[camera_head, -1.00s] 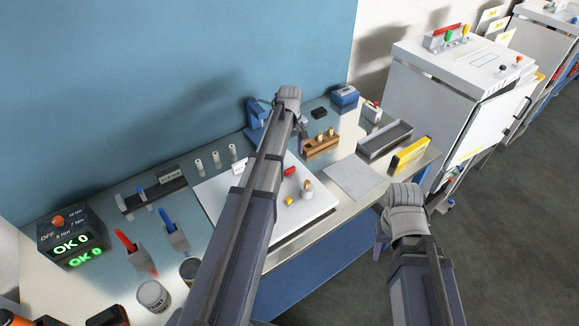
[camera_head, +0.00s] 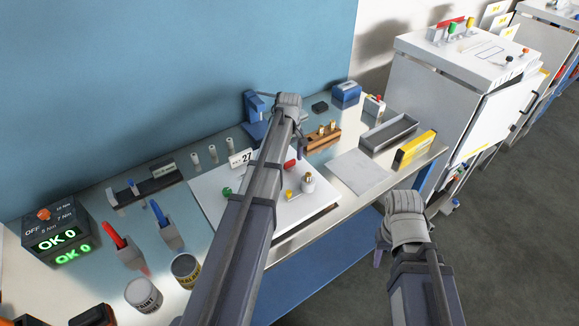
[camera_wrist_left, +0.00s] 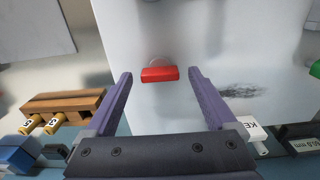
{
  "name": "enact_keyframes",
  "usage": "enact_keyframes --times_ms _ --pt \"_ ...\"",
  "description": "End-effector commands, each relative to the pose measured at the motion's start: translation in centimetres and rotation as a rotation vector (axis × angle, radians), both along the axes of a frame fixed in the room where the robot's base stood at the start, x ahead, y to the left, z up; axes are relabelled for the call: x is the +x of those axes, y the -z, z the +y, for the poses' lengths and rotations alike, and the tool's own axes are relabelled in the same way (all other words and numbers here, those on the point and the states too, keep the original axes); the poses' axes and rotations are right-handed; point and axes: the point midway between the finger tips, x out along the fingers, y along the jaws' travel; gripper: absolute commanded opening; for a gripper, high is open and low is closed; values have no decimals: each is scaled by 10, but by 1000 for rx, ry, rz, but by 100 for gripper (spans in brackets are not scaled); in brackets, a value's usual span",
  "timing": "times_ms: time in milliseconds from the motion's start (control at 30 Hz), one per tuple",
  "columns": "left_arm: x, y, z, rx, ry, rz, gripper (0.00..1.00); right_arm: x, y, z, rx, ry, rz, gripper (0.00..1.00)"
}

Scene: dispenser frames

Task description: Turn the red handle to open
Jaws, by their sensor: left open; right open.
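The red handle (camera_head: 290,165) sits on the white board (camera_head: 215,190) on the bench, partly beside my left arm in the head view. In the left wrist view, the red handle (camera_wrist_left: 160,74) is a short red bar on a pale round base. My left gripper (camera_wrist_left: 160,82) is open, its purple fingers on either side of the handle in that picture. I cannot tell whether they are at the handle's height. My right gripper (camera_head: 381,242) is mostly hidden behind its wrist, over the floor off the bench's front edge.
A green knob (camera_head: 227,191), a yellow knob (camera_head: 289,194) and a brass fitting (camera_head: 308,181) are also on the board. A wooden block (camera_head: 322,138) and a grey tray (camera_head: 388,133) lie to the right. Cans (camera_head: 143,295) stand at the front left.

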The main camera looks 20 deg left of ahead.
Motion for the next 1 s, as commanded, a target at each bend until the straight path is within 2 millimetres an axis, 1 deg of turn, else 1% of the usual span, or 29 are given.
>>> enact_keyframes --times_ms 33,67,333,367,1000 --pt "0 6 0 0 0 0 90 0 6 0 0 0 0 50" --pt "0 7 0 0 0 0 90 0 7 0 0 0 0 50" --pt "0 6 0 0 0 0 90 0 6 0 0 0 0 50" --pt "0 6 0 0 0 0 89 0 6 0 0 0 0 50" --pt "0 6 0 0 0 0 17 0 6 0 0 0 0 50"
